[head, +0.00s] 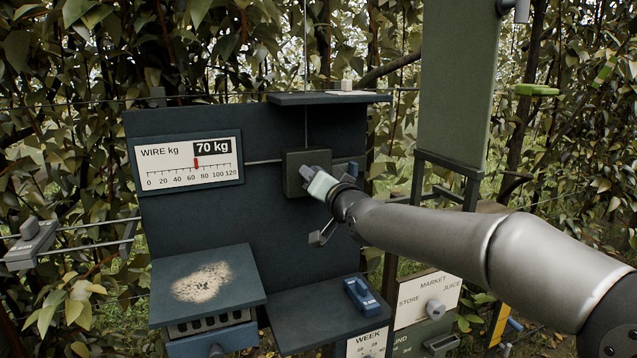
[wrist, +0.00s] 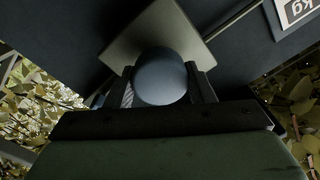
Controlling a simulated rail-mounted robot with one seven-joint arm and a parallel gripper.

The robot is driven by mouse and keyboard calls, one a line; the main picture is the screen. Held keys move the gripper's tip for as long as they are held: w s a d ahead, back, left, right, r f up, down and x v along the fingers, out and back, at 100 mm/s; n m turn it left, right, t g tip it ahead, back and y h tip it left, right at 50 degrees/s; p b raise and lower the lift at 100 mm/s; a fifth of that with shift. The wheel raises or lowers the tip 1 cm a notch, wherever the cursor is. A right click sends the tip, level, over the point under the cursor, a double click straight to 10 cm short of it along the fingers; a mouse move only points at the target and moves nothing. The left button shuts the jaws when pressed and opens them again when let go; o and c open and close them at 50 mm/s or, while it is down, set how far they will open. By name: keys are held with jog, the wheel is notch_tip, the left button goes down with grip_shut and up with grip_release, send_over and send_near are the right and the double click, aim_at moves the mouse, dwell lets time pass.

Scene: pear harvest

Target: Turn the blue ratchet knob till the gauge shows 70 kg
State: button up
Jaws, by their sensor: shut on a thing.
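The blue ratchet knob (wrist: 160,78) shows in the wrist view as a dark blue rounded end between my two fingers. It sits in front of a grey square block (head: 297,160) on the dark panel. My gripper (head: 314,178) is shut on the knob; in the head view it hides most of the knob. The wire gauge (head: 187,161) is a white plate with a scale from 0 to 120. Its red pointer (head: 196,163) stands between 60 and 80, at about 70. A black box on the plate reads 70 kg.
A small shelf (head: 328,98) juts out above the block. A dark tray with pale powder (head: 205,282) is at the lower left. A blue handled object (head: 361,296) lies on the lower shelf. A green upright board (head: 456,80) stands right, above my arm.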

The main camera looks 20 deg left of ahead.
dwell(0.4)
jog(key=o, duration=1)
jog(key=shift+c, duration=0.2)
jog(key=p+v, duration=0.4)
jog(key=v, duration=1.3)
jog(key=shift+s, duration=0.2)
jog(key=shift+d, duration=0.15)
